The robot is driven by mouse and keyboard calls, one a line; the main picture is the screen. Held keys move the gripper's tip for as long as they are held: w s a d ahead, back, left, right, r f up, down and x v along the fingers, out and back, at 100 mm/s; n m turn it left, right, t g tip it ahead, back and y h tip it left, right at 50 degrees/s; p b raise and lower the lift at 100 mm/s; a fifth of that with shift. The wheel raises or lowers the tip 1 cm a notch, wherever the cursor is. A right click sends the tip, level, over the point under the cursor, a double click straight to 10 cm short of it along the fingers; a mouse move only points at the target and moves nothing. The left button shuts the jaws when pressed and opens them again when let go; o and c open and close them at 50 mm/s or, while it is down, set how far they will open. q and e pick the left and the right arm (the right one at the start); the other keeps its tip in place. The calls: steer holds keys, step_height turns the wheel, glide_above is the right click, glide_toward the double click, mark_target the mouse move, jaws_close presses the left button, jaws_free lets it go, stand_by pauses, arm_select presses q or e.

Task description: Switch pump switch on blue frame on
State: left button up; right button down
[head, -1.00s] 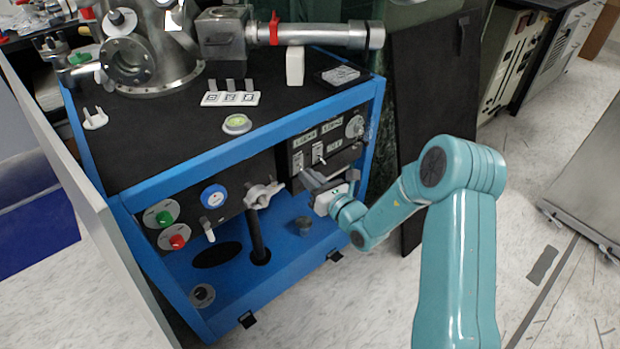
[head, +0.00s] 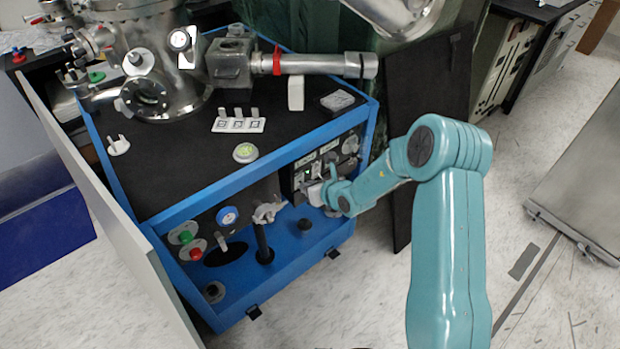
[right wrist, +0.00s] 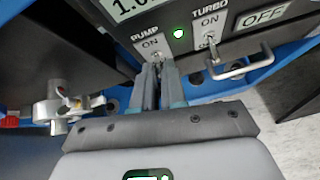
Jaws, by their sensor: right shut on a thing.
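The pump switch (right wrist: 157,57) is a small metal toggle on a grey plate under the PUMP and ON labels in the right wrist view. My right gripper (right wrist: 158,72) is at it, with its narrow fingers close together and shut on the toggle. The fingertips hide part of the lever. A green light (right wrist: 178,33) glows beside the PUMP plate. In the head view, my right gripper (head: 326,184) is against the dark panel on the front of the blue frame (head: 230,187). My left gripper is not seen.
The TURBO switch (right wrist: 211,42) and a metal handle (right wrist: 245,68) are to the right of my fingers. A metal valve handle (head: 268,212) stands on a black post to the left. Steel vacuum parts (head: 150,60) stand on top. The floor at right is mostly clear.

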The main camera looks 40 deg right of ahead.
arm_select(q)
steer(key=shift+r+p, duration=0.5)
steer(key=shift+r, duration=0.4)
arm_select(e)
steer(key=shift+w+a+r+g, duration=0.15)
steer(key=shift+r+g, duration=0.15)
steer(key=shift+g, duration=0.45)
steer(key=shift+w+d+r+g, duration=0.1)
steer(key=shift+r+g, duration=0.15)
steer(key=shift+g, duration=0.5)
steer(key=c, duration=1.2)
jaws_free()
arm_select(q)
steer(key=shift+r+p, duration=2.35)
arm_select(e)
steer(key=v, duration=1.6)
steer(key=shift+a+r, duration=0.2)
steer(key=shift+r, duration=0.05)
